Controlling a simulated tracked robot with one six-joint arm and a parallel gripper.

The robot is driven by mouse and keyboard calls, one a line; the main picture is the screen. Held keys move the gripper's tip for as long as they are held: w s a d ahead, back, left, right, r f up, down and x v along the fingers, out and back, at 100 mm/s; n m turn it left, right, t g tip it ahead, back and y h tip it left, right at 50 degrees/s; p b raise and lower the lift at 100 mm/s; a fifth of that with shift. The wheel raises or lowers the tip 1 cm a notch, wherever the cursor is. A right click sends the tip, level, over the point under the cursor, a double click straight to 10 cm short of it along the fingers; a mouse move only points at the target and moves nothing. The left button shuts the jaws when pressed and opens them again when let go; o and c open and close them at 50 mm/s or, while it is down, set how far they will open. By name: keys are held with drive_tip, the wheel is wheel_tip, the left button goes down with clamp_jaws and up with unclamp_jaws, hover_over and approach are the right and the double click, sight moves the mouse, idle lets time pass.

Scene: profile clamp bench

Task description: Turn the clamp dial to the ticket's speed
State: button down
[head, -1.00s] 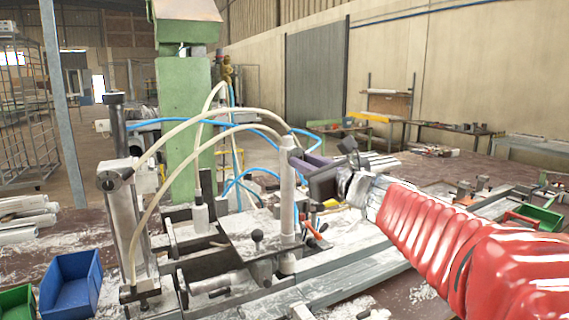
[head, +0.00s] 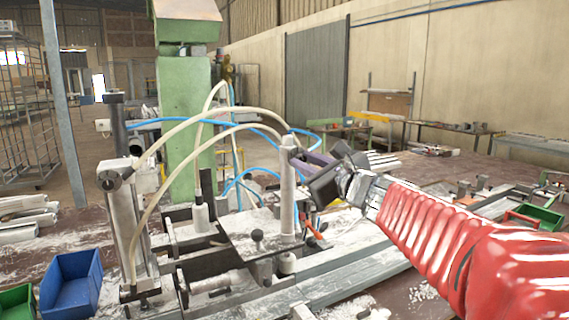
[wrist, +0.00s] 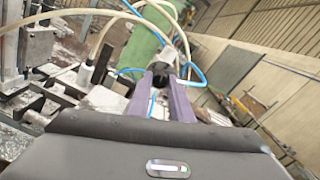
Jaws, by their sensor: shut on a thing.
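My gripper (head: 299,155) reaches in from the right, with its purple fingers at the top of a pale upright post (head: 287,195) on the clamp bench. In the wrist view my gripper (wrist: 162,75) has its two purple fingers closed on a small dark round part (wrist: 161,69), which I take for the clamp dial. It sits in front of a pale cylindrical body (wrist: 164,54). In the head view the fingers hide the dial. Its markings cannot be read in either view. I see no readable ticket.
Cream and blue hoses (head: 205,122) arch over the bench close to the post. A clamp column (head: 128,220) stands at left, with a blue bin (head: 70,283) and a green bin (head: 17,302). Pale profiles (head: 335,275) lie along the front. Another green bin (head: 540,215) is at right.

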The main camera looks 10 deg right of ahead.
drive_tip(key=n, duration=0.9)
drive_tip(key=shift+a+f+n, duration=0.1)
drive_tip(key=shift+f+n, duration=0.05)
drive_tip(key=shift+n, duration=0.15)
idle(0.3)
drive_tip(key=c, duration=1.6)
unclamp_jaws()
drive_tip(key=shift+s, duration=0.1)
drive_tip(key=shift+s+d, duration=0.3)
drive_tip(key=shift+s, duration=0.2)
drive_tip(key=v, duration=1.2)
drive_tip(key=shift+s, duration=0.3)
